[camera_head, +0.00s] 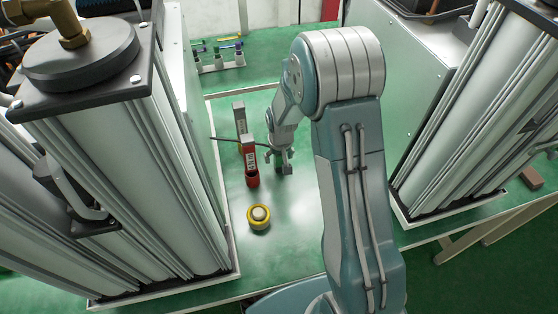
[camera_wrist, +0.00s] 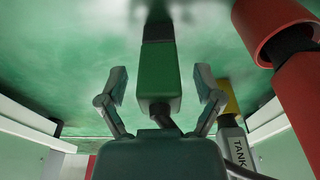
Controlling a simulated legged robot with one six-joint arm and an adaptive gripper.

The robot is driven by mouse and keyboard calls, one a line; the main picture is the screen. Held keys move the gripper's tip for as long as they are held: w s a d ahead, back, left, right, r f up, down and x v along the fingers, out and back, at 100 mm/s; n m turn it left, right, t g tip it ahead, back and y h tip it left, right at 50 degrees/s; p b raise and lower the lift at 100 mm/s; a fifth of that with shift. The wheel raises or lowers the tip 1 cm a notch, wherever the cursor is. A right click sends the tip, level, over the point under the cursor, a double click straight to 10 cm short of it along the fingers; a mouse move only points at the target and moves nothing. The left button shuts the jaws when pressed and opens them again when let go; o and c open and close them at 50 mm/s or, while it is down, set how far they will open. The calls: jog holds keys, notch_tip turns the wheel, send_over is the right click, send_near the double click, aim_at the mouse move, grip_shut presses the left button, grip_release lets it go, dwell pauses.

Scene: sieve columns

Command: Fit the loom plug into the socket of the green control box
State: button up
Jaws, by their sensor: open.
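My gripper (camera_wrist: 162,88) is open, one finger on each side of a green block (camera_wrist: 158,75), with visible gaps to it. The block has a black end (camera_wrist: 157,28) above it in the picture and a dark cable at its near end. I cannot tell whether this is the loom plug or part of the green control box. In the head view, my gripper (camera_head: 283,160) hangs low over the bench, right of a red labelled box (camera_head: 251,165); the green block is not clear there. No socket on a green box can be made out.
A grey box marked TANK (camera_wrist: 238,150) stands near. A yellow ring-shaped thing (camera_head: 258,224) lies in front. Tall metal columns (camera_head: 130,170) flank the green bench.

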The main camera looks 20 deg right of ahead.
jog(key=shift+f, duration=0.2)
grip_shut()
